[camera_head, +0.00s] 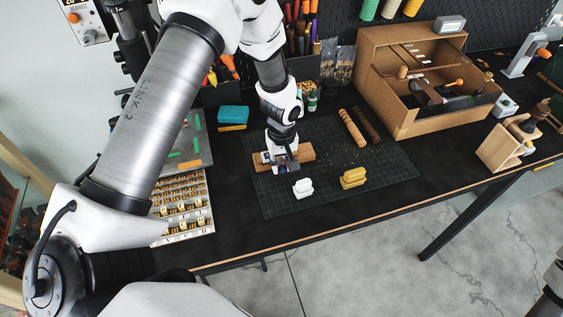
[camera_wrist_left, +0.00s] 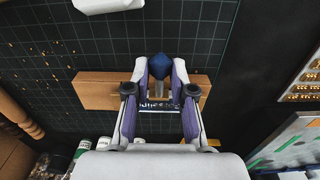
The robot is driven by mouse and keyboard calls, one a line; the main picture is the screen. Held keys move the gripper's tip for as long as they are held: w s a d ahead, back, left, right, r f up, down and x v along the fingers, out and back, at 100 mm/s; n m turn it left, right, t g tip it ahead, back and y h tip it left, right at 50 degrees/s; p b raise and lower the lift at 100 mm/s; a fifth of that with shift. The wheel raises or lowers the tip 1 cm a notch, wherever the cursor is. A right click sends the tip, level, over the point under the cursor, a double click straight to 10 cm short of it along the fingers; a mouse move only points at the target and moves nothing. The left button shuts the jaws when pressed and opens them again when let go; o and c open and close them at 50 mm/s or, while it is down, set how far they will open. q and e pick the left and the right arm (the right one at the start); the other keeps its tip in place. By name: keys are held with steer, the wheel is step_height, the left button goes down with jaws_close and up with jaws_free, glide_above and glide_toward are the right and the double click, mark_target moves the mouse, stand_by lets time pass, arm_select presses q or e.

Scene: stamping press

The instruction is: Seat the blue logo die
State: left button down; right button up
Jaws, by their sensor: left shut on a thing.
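My left gripper (camera_head: 284,168) is over the wooden block (camera_head: 304,151) on the green mat. In the left wrist view its fingertips (camera_wrist_left: 159,72) are shut on the blue die (camera_wrist_left: 159,63), which shows as a dark blue faceted top between them. The wooden block (camera_wrist_left: 101,92) lies crosswise behind the fingers there, with small metal pieces and pale lettering at its middle. The die's underside is hidden, so I cannot tell whether it touches the block. My right gripper is not in view.
A white block (camera_head: 303,188) and a yellow block (camera_head: 352,178) stand on the cutting mat (camera_head: 398,172) near the wooden one. Two wooden handles (camera_head: 353,130) lie behind. A type tray (camera_head: 186,212) is at left, an open wooden box (camera_head: 404,120) at back right.

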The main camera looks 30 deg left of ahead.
mark_target(282, 165)
arm_select(q)
steer(key=shift+f, duration=0.2)
steer(key=c, duration=0.9)
jaws_free()
steer(key=shift+r, duration=0.1)
step_height(282, 165, up, 12)
